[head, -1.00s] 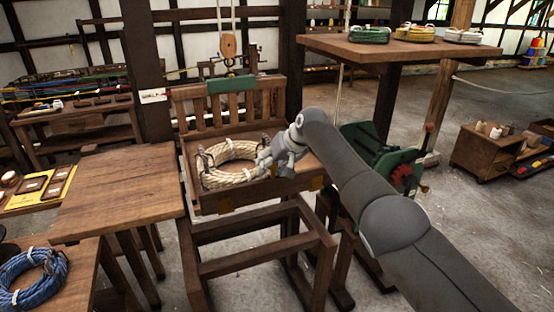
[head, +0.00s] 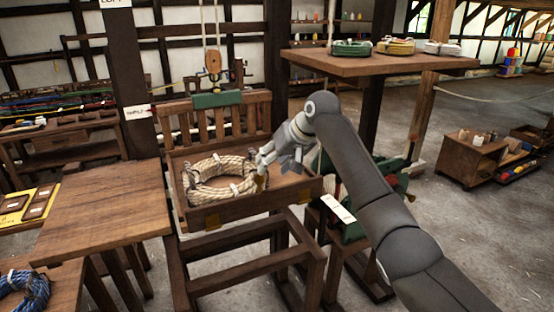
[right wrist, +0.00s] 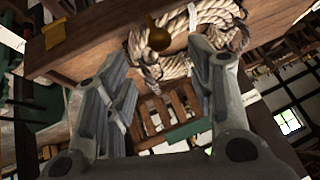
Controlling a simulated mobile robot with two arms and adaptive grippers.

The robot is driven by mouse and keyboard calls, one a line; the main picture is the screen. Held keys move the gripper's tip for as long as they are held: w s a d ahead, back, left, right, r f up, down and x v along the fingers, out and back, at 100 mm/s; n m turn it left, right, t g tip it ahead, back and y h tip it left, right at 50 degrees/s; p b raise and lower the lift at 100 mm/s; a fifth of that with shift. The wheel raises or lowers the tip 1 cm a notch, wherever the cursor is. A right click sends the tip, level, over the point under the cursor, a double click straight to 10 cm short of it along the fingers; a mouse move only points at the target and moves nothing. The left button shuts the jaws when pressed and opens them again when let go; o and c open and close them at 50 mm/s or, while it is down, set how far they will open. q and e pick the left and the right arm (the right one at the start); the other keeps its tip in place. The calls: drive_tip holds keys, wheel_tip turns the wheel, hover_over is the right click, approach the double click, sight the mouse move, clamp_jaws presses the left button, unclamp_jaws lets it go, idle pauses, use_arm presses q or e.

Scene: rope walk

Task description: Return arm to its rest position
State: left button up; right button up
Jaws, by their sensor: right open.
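My right gripper (head: 266,168) is open and empty. It hangs in front of and above the right part of a wooden tray (head: 236,214) with a slatted back. My left gripper is in no view.
A bare wooden table (head: 105,205) stands left of the tray. A blue rope coil (head: 28,290) sits at the lower left. A raised wooden shelf (head: 380,67) holds several rope coils behind my right arm. A green machine (head: 395,178) is partly hidden by that arm. Open floor lies at right.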

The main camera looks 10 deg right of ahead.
drive_tip(key=shift+v, duration=0.9)
drive_tip(key=s+d+f+m+h+b, duration=0.1)
drive_tip(key=s+d+f+b, duration=0.1)
drive_tip(key=f, duration=1.2)
drive_tip(key=s+d+f+g+b, duration=0.1)
drive_tip(key=s+d+f+b, duration=0.1)
drive_tip(key=f, duration=1.2)
drive_tip(key=s+d+f+m+h+b, duration=0.1)
drive_tip(key=d+f, duration=0.1)
drive_tip(key=f, duration=1.2)
drive_tip(key=s+d+f+g+h+b, duration=0.1)
drive_tip(key=s+d+f+b, duration=0.1)
drive_tip(key=s+f, duration=0.9)
drive_tip(key=s+d+f+h+b, duration=0.15)
drive_tip(key=s+f, duration=0.55)
drive_tip(key=f, duration=0.7)
drive_tip(key=s+d+f+g+b, duration=0.1)
drive_tip(key=s+f, duration=0.6)
drive_tip(key=s, duration=0.7)
drive_tip(key=s+d+f+n+g+b, duration=0.1)
drive_tip(key=s+f, duration=0.6)
drive_tip(key=s, duration=0.7)
drive_tip(key=s+d+f+b, duration=0.3)
drive_tip(key=s+f, duration=0.4)
drive_tip(key=s, duration=0.8)
drive_tip(key=shift+d+f+n+g, duration=0.15)
drive_tip(key=shift+d+n+g, duration=0.25)
drive_tip(key=shift+d, duration=0.05)
